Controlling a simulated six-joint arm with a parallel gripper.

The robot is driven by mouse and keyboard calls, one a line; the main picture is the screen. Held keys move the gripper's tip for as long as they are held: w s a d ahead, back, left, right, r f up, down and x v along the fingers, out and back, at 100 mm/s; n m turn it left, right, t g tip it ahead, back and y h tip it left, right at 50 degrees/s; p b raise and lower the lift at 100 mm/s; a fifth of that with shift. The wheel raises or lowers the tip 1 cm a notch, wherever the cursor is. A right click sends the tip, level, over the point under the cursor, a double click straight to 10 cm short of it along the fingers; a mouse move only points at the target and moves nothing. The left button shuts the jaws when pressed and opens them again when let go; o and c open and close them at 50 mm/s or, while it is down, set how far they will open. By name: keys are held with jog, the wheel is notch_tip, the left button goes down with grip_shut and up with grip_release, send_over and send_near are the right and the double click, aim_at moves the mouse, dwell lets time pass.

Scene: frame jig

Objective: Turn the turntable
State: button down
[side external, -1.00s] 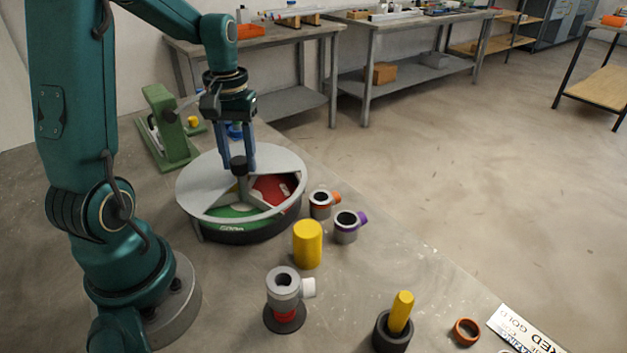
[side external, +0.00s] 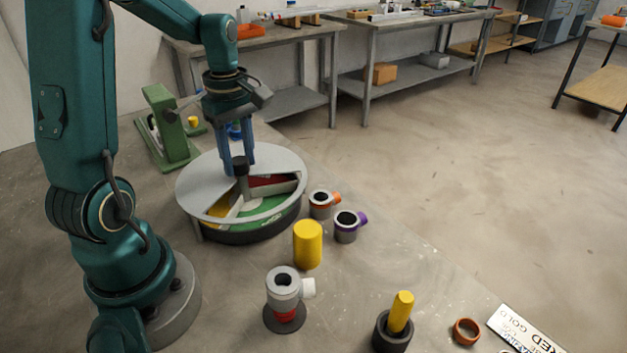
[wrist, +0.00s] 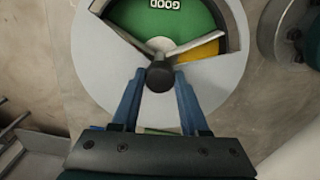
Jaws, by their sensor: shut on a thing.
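The turntable (side external: 190,190) is a round grey disc with a cut-out opening at its front, and it also shows in the wrist view (wrist: 90,60). Through the opening I see a yellow sector (side external: 222,206), a green sector (side external: 266,206) and part of a red sector (side external: 272,181), with thin grey dividers between them. In the wrist view the green sector (wrist: 175,22) bears the label "GOOD". A dark upright knob (wrist: 160,75) stands at the centre. My gripper (side external: 240,164) points down from above, its blue fingers shut on the knob from both sides.
A green stand (side external: 168,130) is behind the turntable. Grey rings with orange (side external: 321,204) and purple (side external: 346,226) stubs and a yellow cylinder (side external: 307,244) stand close to its right. A grey fitting (side external: 284,290) and a dark cup (side external: 392,335) are nearer the front.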

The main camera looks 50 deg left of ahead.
jog(key=n, duration=0.5)
jog(key=shift+r+n, duration=0.1)
jog(key=shift+n, duration=0.2)
jog(key=n, duration=1.6)
jog(key=shift+n, duration=0.3)
jog(key=shift+c, duration=2.1)
grip_release()
jog(key=shift+r, duration=2.55)
